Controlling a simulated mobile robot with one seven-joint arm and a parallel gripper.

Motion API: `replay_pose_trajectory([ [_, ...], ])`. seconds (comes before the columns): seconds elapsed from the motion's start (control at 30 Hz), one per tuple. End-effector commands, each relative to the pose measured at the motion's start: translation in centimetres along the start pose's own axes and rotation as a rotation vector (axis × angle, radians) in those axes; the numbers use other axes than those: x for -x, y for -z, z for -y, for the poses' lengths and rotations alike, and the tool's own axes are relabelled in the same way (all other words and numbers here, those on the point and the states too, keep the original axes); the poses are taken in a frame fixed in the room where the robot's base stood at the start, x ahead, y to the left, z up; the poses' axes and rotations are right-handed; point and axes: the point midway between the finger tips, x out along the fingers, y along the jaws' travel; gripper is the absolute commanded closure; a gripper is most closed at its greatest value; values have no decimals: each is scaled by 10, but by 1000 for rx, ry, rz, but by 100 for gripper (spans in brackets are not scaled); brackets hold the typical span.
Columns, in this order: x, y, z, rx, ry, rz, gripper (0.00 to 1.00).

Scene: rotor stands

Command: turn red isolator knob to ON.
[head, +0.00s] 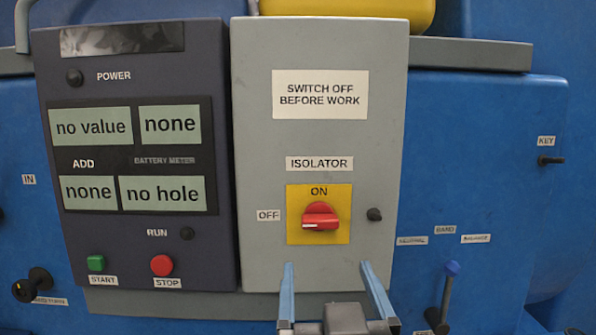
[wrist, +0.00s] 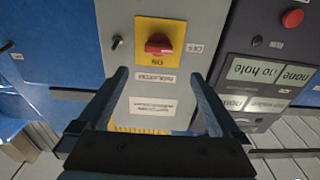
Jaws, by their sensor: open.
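The red isolator knob (head: 321,216) sits on a yellow plate (head: 298,236) on the grey isolator box (head: 262,150). Its handle lies level, with a white mark at its left end, towards the OFF label (head: 268,215). The ON label (head: 319,191) is above the knob. My gripper (head: 326,264) is open and empty, its two fingers apart, below the knob in the head view. The wrist view is upside down; it shows the knob (wrist: 158,45) between and beyond the fingertips (wrist: 158,73), not touched by them.
A small dark peg (head: 374,214) stands out just right of the yellow plate. A dark panel (head: 222,262) with displays, a green START button (head: 96,263) and a red STOP button (head: 162,265) is on the left. A blue-tipped lever (head: 445,292) is at lower right.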

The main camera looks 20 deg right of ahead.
Motion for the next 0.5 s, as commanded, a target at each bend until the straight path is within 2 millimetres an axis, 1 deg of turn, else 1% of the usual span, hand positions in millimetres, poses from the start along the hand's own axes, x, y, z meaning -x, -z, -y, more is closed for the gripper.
replay_pose_trajectory([
  [0.03,-2,14,-5,-2,-11,20,0],
  [0.13,-3,14,-10,-5,-20,46,0],
  [0.33,-8,12,-13,-7,-26,62,0],
  [0.43,-18,12,-13,-6,-26,61,0],
  [0.5,-28,12,-14,-6,-26,62,0],
])
